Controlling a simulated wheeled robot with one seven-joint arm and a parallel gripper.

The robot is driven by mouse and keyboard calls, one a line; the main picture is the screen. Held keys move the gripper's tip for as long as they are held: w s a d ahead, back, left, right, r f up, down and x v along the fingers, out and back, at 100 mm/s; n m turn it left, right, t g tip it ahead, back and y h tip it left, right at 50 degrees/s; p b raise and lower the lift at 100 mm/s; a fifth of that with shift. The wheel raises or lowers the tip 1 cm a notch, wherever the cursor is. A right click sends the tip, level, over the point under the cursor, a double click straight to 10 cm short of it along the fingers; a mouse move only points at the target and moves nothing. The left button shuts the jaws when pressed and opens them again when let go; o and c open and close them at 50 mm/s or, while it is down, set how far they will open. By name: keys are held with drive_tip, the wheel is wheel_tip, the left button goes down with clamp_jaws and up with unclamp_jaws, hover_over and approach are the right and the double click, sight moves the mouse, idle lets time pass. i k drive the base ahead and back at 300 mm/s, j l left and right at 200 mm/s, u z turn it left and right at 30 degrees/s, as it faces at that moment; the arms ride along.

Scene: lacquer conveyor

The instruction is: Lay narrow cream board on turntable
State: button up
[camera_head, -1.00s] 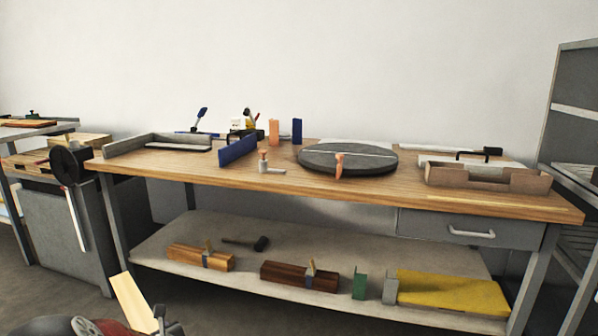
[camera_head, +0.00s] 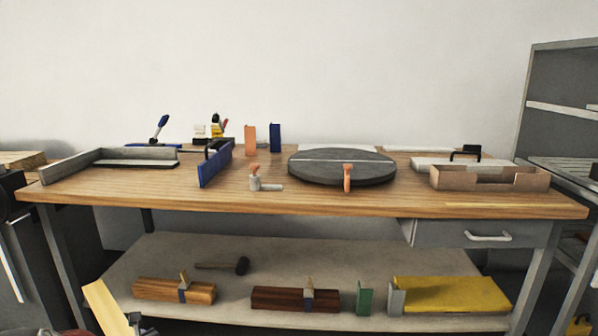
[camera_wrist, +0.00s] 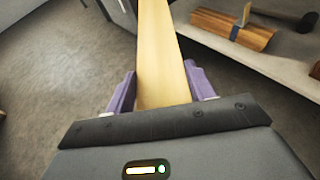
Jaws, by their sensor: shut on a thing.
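The narrow cream board (camera_wrist: 158,55) is between the purple fingers of my gripper (camera_wrist: 163,88) in the wrist view. My gripper is shut on it, and the board stretches away from the jaws. The same board (camera_head: 105,308) shows at the bottom left of the head view, in front of the bench and below its top. The dark round turntable (camera_head: 342,168) lies on the bench top, right of the middle. A thin pale line crosses its top, and an orange-handled clamp (camera_head: 347,178) sits at its front edge. The board is well apart from the turntable.
The wooden bench top (camera_head: 300,202) also carries a blue block (camera_head: 215,163), a grey angled fence (camera_head: 130,157) and a brown tray (camera_head: 490,180). The lower shelf (camera_head: 330,258) holds wooden planes, a mallet (camera_head: 240,265) and a yellow piece (camera_head: 450,293).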

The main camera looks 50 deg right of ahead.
sight(341, 161)
drive_tip(key=i+j+z, duration=0.1)
drive_tip(key=i+z, duration=0.15)
drive_tip(key=z, duration=0.2)
drive_tip(key=i+j+z, duration=0.2)
drive_tip(key=z, duration=0.25)
drive_tip(key=i+j+z, duration=0.2)
drive_tip(key=z, duration=0.3)
drive_tip(key=i+j+z, duration=0.1)
drive_tip(key=j+z, duration=0.35)
drive_tip(key=l, duration=0.1)
